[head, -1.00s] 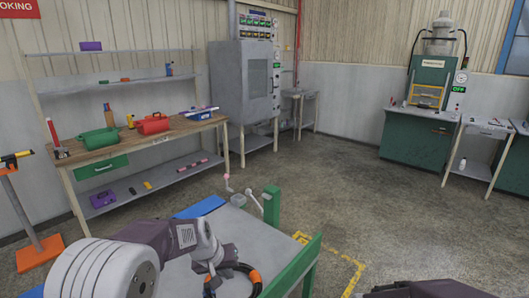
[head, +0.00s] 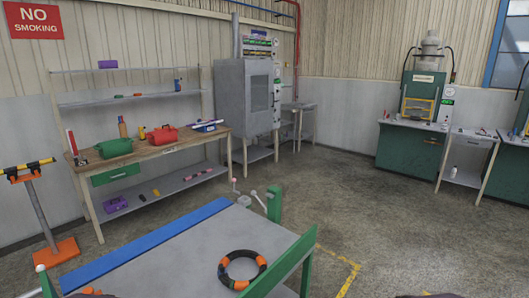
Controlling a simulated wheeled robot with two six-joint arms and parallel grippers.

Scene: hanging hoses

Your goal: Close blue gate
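The blue gate (head: 150,245) shows as a long flat blue strip along the left edge of a grey cart top (head: 185,260). I cannot tell whether it lies flat or stands up. A white-topped post (head: 43,277) stands by its near left end. A black and orange hose ring (head: 242,270) lies on the grey top, towards the right. Neither of my grippers is in view. Only small dark bits at the bottom edge may be my arms.
A green side panel (head: 285,268) and green post (head: 273,204) edge the cart on the right. A workbench (head: 160,150) stands behind, an orange-based stand (head: 58,252) at left. Open floor (head: 345,200) lies to the right.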

